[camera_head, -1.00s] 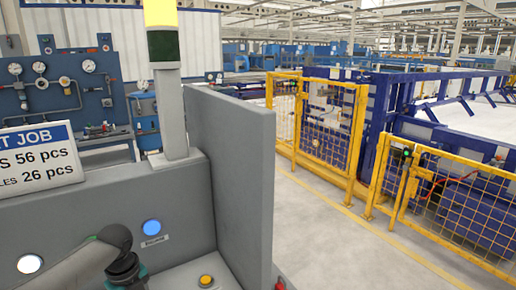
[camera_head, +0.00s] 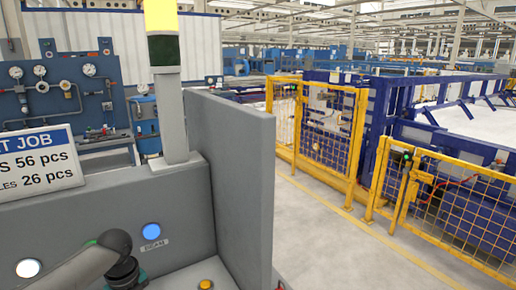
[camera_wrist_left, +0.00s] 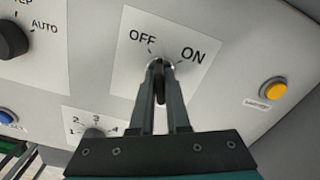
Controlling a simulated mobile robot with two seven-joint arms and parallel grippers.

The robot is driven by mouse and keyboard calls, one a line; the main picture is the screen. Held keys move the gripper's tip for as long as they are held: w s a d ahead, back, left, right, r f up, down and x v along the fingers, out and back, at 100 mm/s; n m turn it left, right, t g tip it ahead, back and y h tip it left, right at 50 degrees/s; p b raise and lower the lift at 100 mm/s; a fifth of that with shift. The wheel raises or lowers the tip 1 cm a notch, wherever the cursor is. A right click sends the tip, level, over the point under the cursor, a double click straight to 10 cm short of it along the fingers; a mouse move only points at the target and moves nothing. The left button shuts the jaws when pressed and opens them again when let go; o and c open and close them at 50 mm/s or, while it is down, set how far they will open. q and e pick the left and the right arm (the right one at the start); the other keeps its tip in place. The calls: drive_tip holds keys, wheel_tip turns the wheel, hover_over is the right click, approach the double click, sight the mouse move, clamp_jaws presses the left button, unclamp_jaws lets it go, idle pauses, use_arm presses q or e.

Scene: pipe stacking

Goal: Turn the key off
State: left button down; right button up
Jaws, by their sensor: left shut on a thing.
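The key switch (camera_wrist_left: 151,64) sits on a white plate marked OFF and ON, in the upper middle of the left wrist view. The dark key (camera_wrist_left: 160,86) stands out from it between my fingers. My left gripper (camera_wrist_left: 161,68) is shut on the key, its fingertips close to the switch. Which mark the key points to I cannot tell, as the fingers cover much of it. In the head view my left arm comes in at the lower left, with the gripper and key out of sight below. My right gripper is not in view.
The left wrist view shows a yellow button (camera_wrist_left: 274,90) right of the plate, a black selector knob (camera_wrist_left: 10,40) marked AUTO at the left and a numbered knob (camera_wrist_left: 94,133) below. A grey side wall (camera_head: 232,180) bounds the panel in the head view. A lit blue button (camera_head: 151,230) is near my arm.

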use_arm(q)
drive_tip(key=shift+r+n+p, duration=0.15)
drive_tip(key=shift+n+p, duration=1.2)
drive_tip(key=shift+n, duration=0.45)
drive_tip(key=shift+p, duration=0.35)
drive_tip(key=c, duration=0.7)
unclamp_jaws()
